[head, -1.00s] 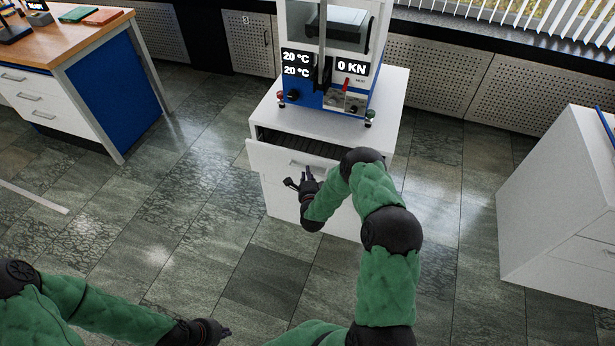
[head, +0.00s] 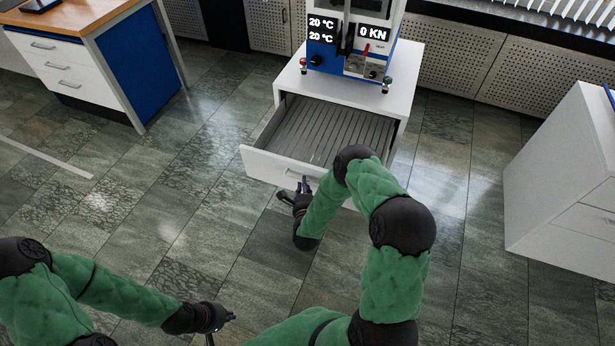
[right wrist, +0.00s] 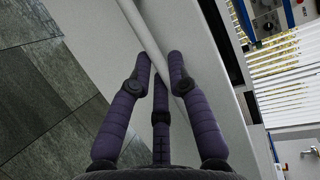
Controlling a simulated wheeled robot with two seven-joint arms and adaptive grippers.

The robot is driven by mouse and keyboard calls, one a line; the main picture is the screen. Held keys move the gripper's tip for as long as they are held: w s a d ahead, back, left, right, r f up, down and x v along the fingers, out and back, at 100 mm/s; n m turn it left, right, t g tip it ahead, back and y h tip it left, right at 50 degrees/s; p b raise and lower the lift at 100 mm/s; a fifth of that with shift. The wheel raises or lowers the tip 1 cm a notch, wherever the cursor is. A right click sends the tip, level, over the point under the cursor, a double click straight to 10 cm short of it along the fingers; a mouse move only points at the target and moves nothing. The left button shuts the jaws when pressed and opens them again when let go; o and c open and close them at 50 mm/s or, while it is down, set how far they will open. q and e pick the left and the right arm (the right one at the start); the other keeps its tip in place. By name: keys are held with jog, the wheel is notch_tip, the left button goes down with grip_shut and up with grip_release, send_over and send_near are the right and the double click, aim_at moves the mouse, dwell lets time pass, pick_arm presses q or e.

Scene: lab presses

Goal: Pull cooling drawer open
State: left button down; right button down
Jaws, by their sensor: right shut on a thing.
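The cooling drawer (head: 262,163) is the top drawer of the white cabinet under the press. It stands well out, and its ribbed grey inside shows in the head view. My right gripper (head: 301,187) is at the drawer's front, shut on the handle. In the right wrist view, the handle (right wrist: 142,32) is a pale bar running between the dark fingers of my right gripper (right wrist: 160,70). My left gripper (head: 228,318) is low in the head view, away from the drawer and empty; its fingers are too small to tell open from shut.
A press (head: 350,45) with temperature and force displays stands on the white cabinet (head: 403,95). A wood-topped bench (head: 100,22) is at the left, and another white cabinet (head: 560,175) is at the right. The tiled floor in front of the drawer is clear.

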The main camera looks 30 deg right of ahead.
jog(key=shift+s+a, duration=0.25)
jog(key=shift+s, duration=0.05)
jog(key=c, duration=1.1)
grip_release()
jog(key=shift+c, duration=0.2)
jog(key=v, duration=1.2)
jog(key=shift+w+f, duration=0.1)
